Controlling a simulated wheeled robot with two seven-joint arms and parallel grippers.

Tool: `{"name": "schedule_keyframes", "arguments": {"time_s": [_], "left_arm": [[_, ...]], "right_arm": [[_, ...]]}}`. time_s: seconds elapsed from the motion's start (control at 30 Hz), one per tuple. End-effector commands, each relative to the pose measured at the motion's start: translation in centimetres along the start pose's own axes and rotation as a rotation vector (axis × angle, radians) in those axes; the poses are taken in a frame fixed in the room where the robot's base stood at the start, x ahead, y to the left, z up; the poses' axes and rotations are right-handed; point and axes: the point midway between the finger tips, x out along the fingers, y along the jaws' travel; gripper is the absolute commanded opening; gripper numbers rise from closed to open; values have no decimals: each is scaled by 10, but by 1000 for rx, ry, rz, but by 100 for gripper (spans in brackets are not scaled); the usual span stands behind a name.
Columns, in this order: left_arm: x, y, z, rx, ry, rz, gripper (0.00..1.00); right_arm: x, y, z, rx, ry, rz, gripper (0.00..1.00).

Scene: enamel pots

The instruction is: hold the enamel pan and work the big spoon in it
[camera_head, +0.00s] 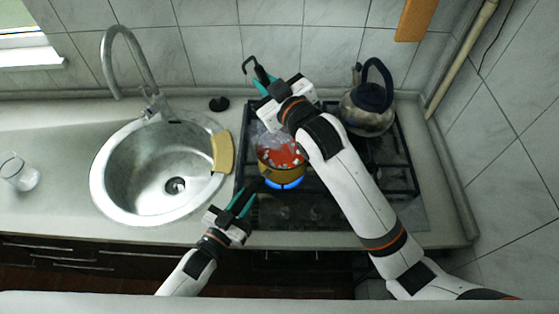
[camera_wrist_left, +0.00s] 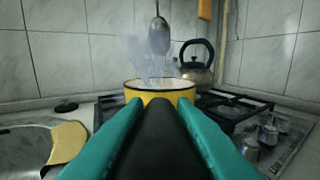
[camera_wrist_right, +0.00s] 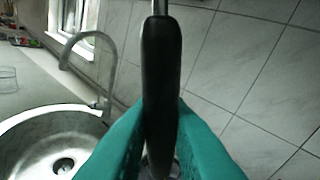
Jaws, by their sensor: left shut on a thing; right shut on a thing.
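The yellow enamel pan (camera_head: 281,173) sits on the stove with red food and white pieces in it; its rim and side show in the left wrist view (camera_wrist_left: 160,96). My left gripper (camera_head: 245,198) is shut on the pan's dark handle (camera_wrist_left: 160,145), in front of the pan. My right gripper (camera_head: 262,84) is above and behind the pan, shut on the black handle of the big spoon (camera_wrist_right: 160,70). The spoon's metal bowl (camera_wrist_left: 159,36) hangs above the pan, apart from its rim. My right arm partly covers the pan's surroundings in the head view.
A blue flame (camera_head: 285,184) burns under the pan, and steam rises from it. A kettle (camera_head: 368,110) stands at the stove's back right. A sink (camera_head: 150,165) with a yellow cloth (camera_head: 222,152) lies left. A glass (camera_head: 20,172) stands far left. Bare counter lies between.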

Motion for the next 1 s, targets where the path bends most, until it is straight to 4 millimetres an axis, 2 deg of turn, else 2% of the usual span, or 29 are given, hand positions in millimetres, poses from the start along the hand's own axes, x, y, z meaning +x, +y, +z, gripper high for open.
{"name": "schedule_keyframes", "arguments": {"time_s": [0.07, 0.1, 0.2, 0.23, 0.5, 0.63, 1.0], "left_arm": [[0, 0, 0, 0, 1, 0, 0], [0, 0, 0, 0, 1, 0, 30], [0, 0, 0, 0, 1, 0, 46], [0, 0, 0, 0, 1, 0, 49], [-1, 0, 0, 0, 1, 0, 49], [-11, 0, -1, 0, 3, 0, 49], [-86, 0, -2, -1, 5, 0, 49]], "right_arm": [[0, 0, 0, 0, -1, 0, 0], [0, 0, 0, 0, -1, 0, 0], [0, 0, 0, 0, -1, 0, 0], [0, 0, 0, 0, -1, 0, 0], [0, 0, 0, 0, -1, 0, 0], [0, 0, 0, 0, -1, 0, 0], [0, 0, 0, 0, -1, 0, 0]]}}
